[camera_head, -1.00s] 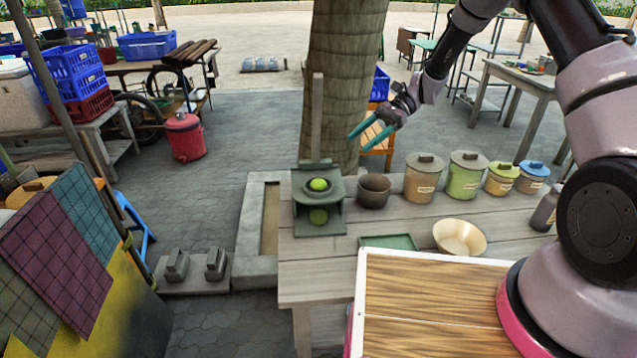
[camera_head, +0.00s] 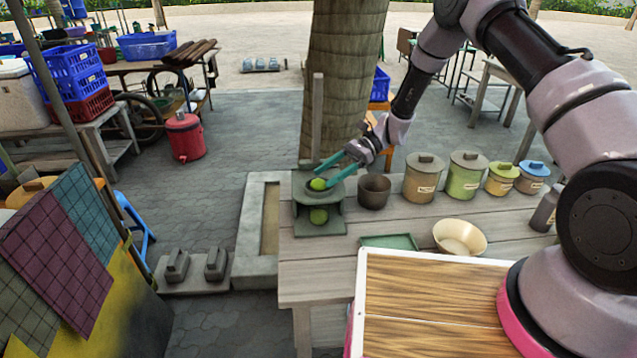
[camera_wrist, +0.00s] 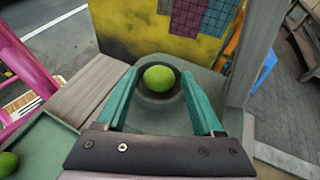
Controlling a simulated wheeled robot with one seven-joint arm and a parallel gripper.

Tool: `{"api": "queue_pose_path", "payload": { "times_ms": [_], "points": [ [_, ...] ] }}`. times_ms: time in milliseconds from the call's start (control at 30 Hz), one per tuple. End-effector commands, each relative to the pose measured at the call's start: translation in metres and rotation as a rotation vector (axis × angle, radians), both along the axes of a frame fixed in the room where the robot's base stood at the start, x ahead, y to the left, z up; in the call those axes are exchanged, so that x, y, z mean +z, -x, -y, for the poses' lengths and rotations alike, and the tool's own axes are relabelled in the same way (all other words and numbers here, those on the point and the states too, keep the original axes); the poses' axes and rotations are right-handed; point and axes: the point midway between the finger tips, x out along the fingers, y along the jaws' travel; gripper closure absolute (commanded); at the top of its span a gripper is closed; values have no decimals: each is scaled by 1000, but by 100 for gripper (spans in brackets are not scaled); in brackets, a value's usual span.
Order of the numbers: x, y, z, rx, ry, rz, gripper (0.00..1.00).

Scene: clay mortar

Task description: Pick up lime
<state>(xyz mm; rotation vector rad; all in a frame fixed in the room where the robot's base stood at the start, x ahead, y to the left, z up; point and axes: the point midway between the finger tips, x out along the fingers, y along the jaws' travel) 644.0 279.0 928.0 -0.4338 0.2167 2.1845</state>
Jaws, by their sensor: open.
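One lime (camera_head: 318,184) sits in a round hollow on top of the grey-green mortar stand (camera_head: 320,228). It also shows in the wrist view as a bright green lime (camera_wrist: 159,78) in a dark round recess. A second lime (camera_head: 319,216) shows lower, in the front opening of the stand. My gripper (camera_head: 323,177) is open, with its teal fingers reaching over the stand's top from the right. In the wrist view the upper lime lies between the two fingers, near their tips, with a gap on each side. The fingers do not visibly touch it.
A dark bowl (camera_head: 374,191) stands right beside the stand, followed by several lidded jars (camera_head: 420,180). A cream bowl (camera_head: 459,238) and a green tray (camera_head: 390,241) are nearer. A wooden post (camera_head: 317,120) and a tree trunk (camera_head: 344,80) rise behind the stand.

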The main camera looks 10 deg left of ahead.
Motion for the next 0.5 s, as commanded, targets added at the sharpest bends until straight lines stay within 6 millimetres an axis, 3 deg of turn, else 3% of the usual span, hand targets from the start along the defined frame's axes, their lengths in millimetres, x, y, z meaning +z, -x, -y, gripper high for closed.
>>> {"api": "queue_pose_path", "payload": {
  "times_ms": [133, 400, 500],
  "points": [
    [-7, 9, -12, 0, 0, 0, 31],
    [-8, 11, -15, -2, 0, 1, 31],
    [-8, 11, -15, -1, 0, 0, 70]
  ]
}}
